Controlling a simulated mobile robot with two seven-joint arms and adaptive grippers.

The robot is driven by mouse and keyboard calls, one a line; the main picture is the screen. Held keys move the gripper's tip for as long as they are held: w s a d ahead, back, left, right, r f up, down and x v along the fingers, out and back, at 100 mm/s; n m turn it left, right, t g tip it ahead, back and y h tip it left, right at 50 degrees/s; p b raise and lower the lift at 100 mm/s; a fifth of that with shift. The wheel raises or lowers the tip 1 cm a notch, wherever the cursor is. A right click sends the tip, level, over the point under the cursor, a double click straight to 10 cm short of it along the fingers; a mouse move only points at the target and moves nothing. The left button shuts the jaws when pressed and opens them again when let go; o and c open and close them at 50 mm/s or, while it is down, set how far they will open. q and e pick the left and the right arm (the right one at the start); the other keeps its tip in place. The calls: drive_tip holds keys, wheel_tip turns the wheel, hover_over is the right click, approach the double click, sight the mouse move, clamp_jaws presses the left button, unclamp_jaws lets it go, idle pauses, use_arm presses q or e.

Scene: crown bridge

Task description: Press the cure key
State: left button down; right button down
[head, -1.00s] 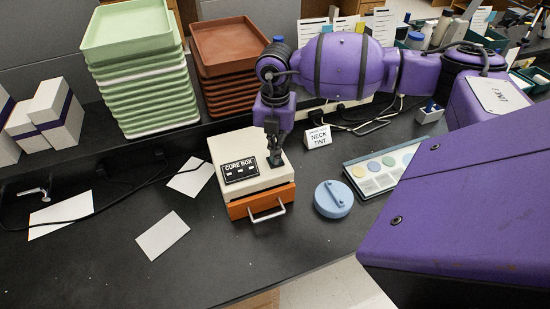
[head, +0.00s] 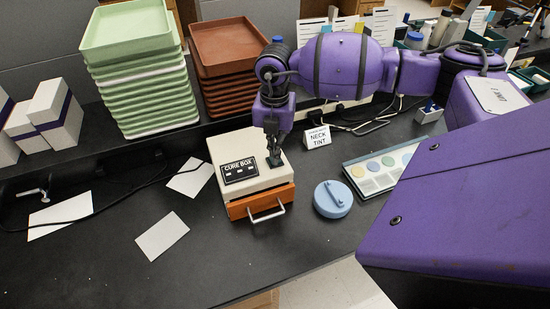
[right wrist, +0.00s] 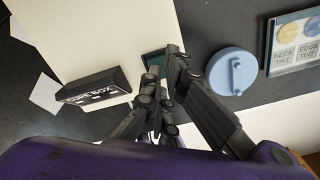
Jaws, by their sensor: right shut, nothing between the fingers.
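The cure box (head: 248,185) is a cream box with an orange drawer front and a metal handle, standing on the dark bench. Its black sign (head: 240,170) reads CURE BOX and also shows in the right wrist view (right wrist: 92,88). My right gripper (head: 274,154) points down over the right part of the box top. In the right wrist view my right gripper (right wrist: 164,66) is shut and empty, with its fingertips at a dark green patch (right wrist: 152,60), likely the cure key. The fingers partly hide it, and I cannot tell whether they touch it. My left gripper is out of view.
Green trays (head: 145,75) and brown trays (head: 229,65) are stacked behind.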

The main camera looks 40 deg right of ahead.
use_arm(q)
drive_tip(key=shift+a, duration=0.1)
use_arm(e)
drive_tip(key=shift+f, duration=0.15)
